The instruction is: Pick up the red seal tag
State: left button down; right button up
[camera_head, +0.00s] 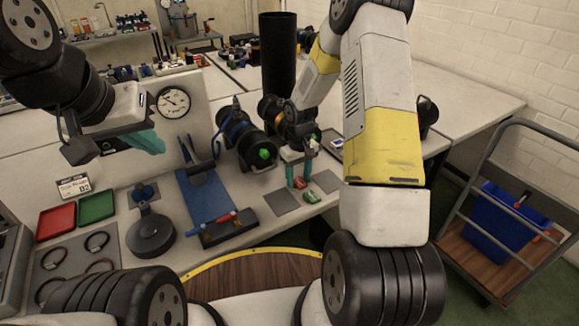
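A small red tag (300,183) lies on the worktable, right at the fingertips of my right gripper (298,179). The gripper points down, and its two teal fingers stand apart on either side of the tag. I cannot tell whether they touch it. A second small red and green piece (312,197) lies just in front of it. My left gripper (150,143) hangs at the left, well away from the tags, with its teal fingers seen from the side. Whether it is open or shut does not show.
Grey mats (281,202) lie beside the tags. A black cylinder (240,139) with a green cap, a blue mat (205,194) and a tool block (230,228) are to the left. Red (56,222) and green (96,207) trays are farther left. A cart (487,255) stands right.

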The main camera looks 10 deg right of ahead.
jog(key=c, duration=0.9)
jog(key=shift+r, duration=0.15)
